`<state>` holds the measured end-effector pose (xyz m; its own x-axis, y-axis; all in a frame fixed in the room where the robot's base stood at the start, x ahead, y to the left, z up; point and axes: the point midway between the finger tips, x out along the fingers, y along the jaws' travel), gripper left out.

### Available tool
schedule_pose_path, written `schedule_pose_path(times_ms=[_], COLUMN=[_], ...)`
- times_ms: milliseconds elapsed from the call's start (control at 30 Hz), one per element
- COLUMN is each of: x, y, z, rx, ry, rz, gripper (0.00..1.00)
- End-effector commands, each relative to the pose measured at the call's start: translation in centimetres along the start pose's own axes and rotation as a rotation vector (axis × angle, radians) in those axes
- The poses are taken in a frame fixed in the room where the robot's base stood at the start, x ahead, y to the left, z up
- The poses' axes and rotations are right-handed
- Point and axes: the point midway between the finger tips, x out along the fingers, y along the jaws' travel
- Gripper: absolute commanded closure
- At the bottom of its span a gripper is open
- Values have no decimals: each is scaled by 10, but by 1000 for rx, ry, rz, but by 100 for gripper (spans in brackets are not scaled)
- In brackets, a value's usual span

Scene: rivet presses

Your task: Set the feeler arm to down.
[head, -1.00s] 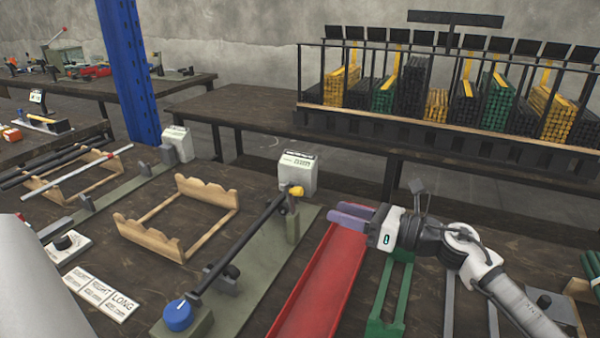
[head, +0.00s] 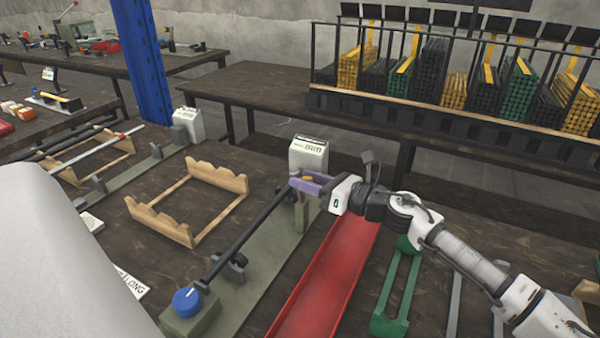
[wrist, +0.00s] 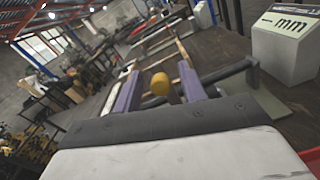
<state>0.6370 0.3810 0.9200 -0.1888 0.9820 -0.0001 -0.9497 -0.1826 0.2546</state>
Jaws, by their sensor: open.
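The feeler arm shows by its yellow knob (head: 308,179), at the far end of the grey-green gauge base (head: 255,258), just below the white display box (head: 308,155). My gripper (head: 303,183) is open, with its purple fingers around the far end of the gauge. In the wrist view the yellow knob (wrist: 159,84) sits between the two fingers, with a gap visible on each side. The fingers hide most of the arm in the head view, so its tilt is hard to tell. A black rod (head: 240,232) lies along the gauge toward a blue dial (head: 186,301).
A red tray (head: 325,285) lies right of the gauge, with a green frame (head: 400,295) beyond it. A wooden rack (head: 205,205) stands to the left. A second display box (head: 188,125) and a rod bin (head: 440,104) stand farther back.

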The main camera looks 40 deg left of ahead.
Motion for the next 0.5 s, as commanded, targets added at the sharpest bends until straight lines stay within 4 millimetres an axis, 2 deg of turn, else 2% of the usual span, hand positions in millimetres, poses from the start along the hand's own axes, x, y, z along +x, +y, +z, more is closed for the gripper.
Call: schedule_pose_path(times_ms=[33,200,500], x=[7,19,21], y=[1,0,0], z=[1,0,0], rx=[0,0,0], ry=[1,0,0], rz=[2,0,-1], gripper=[59,59,59])
